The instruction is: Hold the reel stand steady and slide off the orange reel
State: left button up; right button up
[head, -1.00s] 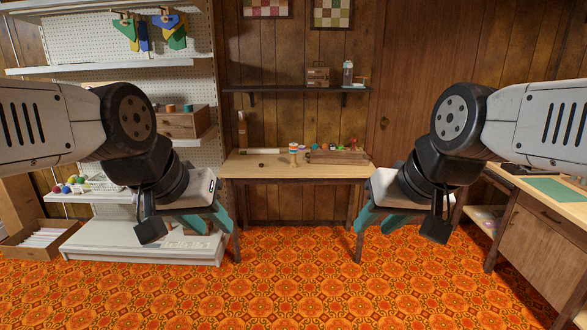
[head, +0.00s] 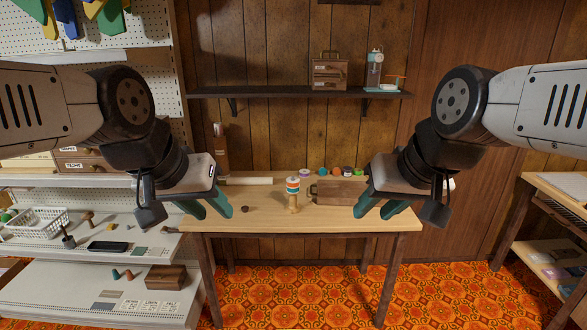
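The reel stand (head: 292,204) stands upright on the wooden table, a small light-wood post with stacked reels on it. An orange band, likely the orange reel (head: 293,188), shows on the stack between paler and teal bands; the single reels are too small to separate surely. My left gripper (head: 211,212) hangs to the left of the stand with its teal fingers apart and empty. My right gripper (head: 380,209) hangs to the right of the stand with its teal fingers apart and empty. Neither touches the stand.
The wooden table (head: 345,222) has clear room in front of the stand. A wooden box (head: 340,192) with several coloured reels behind it sits at right. A small dark round object (head: 245,209) lies left of the stand. White shelving (head: 90,262) stands at left.

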aim_at(291, 185)
jog(key=i, duration=1.25)
jog(key=i+l+u, duration=0.1)
jog(key=l+u, duration=0.3)
jog(key=l, duration=0.15)
jog(key=l+u, duration=0.4)
jog(key=l, duration=0.15)
jog(key=l+u, duration=0.4)
jog(key=l, duration=0.15)
